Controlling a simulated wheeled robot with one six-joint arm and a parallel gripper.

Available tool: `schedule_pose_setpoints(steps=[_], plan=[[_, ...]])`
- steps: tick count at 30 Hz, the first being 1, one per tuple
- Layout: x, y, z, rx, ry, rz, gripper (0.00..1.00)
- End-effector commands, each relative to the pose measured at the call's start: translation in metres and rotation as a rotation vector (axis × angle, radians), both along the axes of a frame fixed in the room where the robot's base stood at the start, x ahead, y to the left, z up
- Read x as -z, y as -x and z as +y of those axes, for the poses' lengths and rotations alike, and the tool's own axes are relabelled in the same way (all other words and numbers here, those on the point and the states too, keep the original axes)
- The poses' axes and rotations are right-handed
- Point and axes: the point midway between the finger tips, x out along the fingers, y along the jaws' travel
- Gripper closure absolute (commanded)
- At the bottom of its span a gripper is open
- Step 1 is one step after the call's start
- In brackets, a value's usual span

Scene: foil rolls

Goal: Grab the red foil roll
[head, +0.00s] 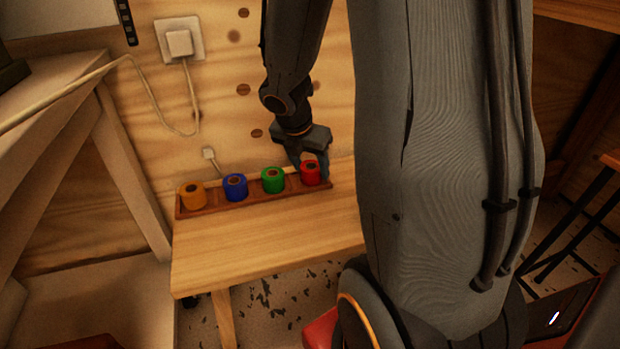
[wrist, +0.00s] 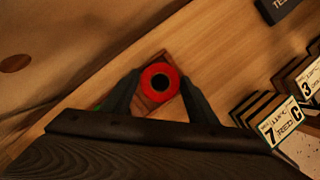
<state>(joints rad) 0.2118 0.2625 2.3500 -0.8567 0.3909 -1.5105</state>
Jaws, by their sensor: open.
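The red foil roll (head: 310,173) stands upright at the right end of a long wooden tray (head: 250,205) on the table. In the wrist view, the red foil roll (wrist: 174,75) is seen from above, with its dark core showing. My gripper (head: 310,168) is open, and in the wrist view its two fingers (wrist: 160,84) lie on either side of the roll. Small gaps seem to show between roll and fingers; I cannot tell whether either touches.
Green (head: 273,181), blue (head: 235,187) and orange (head: 193,195) rolls stand left of the red one in the tray. A wooden wall with a socket (head: 180,43) and cable is close behind. The front of the table (head: 270,240) is clear. Labelled boxes (wrist: 285,120) show at the right in the wrist view.

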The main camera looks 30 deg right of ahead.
Motion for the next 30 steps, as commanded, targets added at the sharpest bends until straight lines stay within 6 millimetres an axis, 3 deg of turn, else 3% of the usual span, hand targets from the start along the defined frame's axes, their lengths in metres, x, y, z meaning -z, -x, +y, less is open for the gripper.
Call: schedule_pose_setpoints(steps=[3, 10, 16, 24, 30], plan=[[0.009, -0.002, -0.003, 0.002, 0.0, -0.001, 0.47], [0.008, -0.002, -0.003, 0.001, -0.001, -0.001, 0.49], [0.008, -0.002, -0.003, 0.001, -0.001, -0.001, 0.81], [0.006, -0.002, -0.003, 0.001, -0.001, -0.001, 0.81], [-0.014, -0.002, -0.003, 0.0, 0.0, -0.002, 0.81]])
